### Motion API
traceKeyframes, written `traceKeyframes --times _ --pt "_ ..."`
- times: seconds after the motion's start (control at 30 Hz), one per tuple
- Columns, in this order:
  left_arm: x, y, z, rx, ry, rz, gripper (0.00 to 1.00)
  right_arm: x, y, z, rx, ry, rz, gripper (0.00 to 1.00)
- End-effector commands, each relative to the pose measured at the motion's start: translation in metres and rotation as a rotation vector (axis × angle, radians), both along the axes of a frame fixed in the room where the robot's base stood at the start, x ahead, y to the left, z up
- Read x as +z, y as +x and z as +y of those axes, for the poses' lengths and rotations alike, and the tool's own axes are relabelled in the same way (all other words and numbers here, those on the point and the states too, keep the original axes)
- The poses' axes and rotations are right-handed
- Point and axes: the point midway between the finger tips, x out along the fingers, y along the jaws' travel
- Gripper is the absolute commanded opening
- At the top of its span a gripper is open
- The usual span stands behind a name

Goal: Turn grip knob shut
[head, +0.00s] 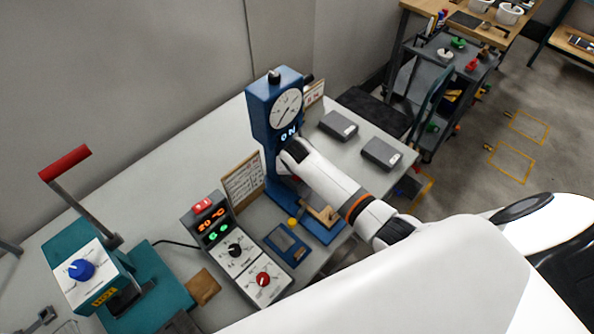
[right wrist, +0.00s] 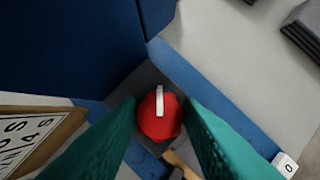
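The blue test stand (head: 259,107) with a round dial and a lit "ON" sign stands upright on the grey bench. My right arm reaches to its front, and my right gripper (right wrist: 160,98) is largely hidden by the arm in the head view. In the right wrist view a red round knob (right wrist: 152,122) with a white pointer bar lies between my two teal fingers. The pointer points nearly straight up in that picture. The fingers flank the knob closely; I cannot tell whether they touch it. This knob is hidden in the head view. My left gripper is not in view.
A control box (head: 238,250) with a red display and two knobs stands left of the stand. A teal press (head: 92,276) with a red-handled lever and blue knob is further left. A wooden-framed sign (head: 242,180) stands beside the stand. Two grey blocks (head: 338,126) (head: 382,154) lie right.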

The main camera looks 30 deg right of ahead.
Motion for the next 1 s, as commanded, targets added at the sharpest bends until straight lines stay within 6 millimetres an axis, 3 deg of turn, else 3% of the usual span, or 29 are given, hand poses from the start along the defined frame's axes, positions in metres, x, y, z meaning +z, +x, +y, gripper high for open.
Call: traceKeyframes --times 0.03,0.13,0.57,1.0 --pt "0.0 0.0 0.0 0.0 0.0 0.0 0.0 0.002 0.001 -0.001 -0.001 -0.001 -0.004 0.4" --pt "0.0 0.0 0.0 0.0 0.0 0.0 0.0 0.001 0.001 -0.001 -0.001 0.0 -0.003 0.54" --pt "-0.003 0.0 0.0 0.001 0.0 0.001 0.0 0.007 -0.002 0.002 0.001 0.001 -0.003 0.54" --pt "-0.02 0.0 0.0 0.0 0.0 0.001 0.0 0.078 -0.028 0.015 0.002 0.001 -0.006 0.54"
